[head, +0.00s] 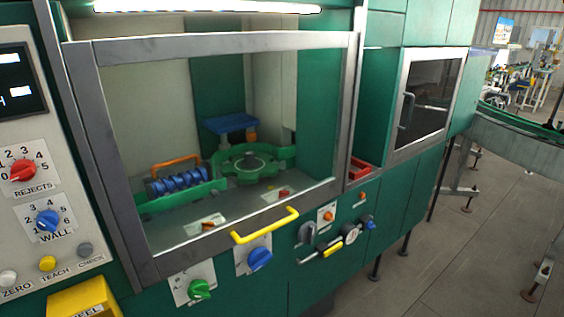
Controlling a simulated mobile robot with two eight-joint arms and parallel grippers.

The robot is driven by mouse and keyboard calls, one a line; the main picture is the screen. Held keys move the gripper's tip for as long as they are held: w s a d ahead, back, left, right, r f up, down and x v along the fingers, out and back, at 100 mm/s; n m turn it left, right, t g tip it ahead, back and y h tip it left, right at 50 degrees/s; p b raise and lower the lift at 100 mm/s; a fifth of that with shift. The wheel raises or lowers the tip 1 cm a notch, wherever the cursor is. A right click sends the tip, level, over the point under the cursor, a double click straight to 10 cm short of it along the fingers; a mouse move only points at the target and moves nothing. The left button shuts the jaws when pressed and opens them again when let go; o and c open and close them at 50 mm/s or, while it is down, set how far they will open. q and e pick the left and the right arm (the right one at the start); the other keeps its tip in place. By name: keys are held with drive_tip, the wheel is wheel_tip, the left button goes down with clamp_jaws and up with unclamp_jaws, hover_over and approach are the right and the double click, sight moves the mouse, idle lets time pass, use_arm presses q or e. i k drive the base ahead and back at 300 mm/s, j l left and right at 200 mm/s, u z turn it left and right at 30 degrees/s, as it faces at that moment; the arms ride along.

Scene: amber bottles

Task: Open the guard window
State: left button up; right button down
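The guard window (200,255) is a large clear pane in a grey metal frame on the front of a green machine. It looks shut, with its frame down across the opening. A yellow bar handle (265,226) sits on its bottom rail, right of the middle. Through the pane I see a green star wheel (250,163), a blue screw (180,184) and an orange bracket. Neither of my grippers is in view.
A control panel (40,140) with red and blue knobs stands at the left. Below the window are a green knob (199,290), a blue knob (259,259) and several valves. A smaller framed door (425,100) is at the right. Grey floor and a conveyor (515,138) lie beyond.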

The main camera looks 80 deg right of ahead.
sight(82, 58)
drive_tip(key=z, duration=2.6)
drive_tip(key=i+l, duration=0.1)
drive_tip(key=i+z, duration=0.05)
drive_tip(key=i, duration=0.05)
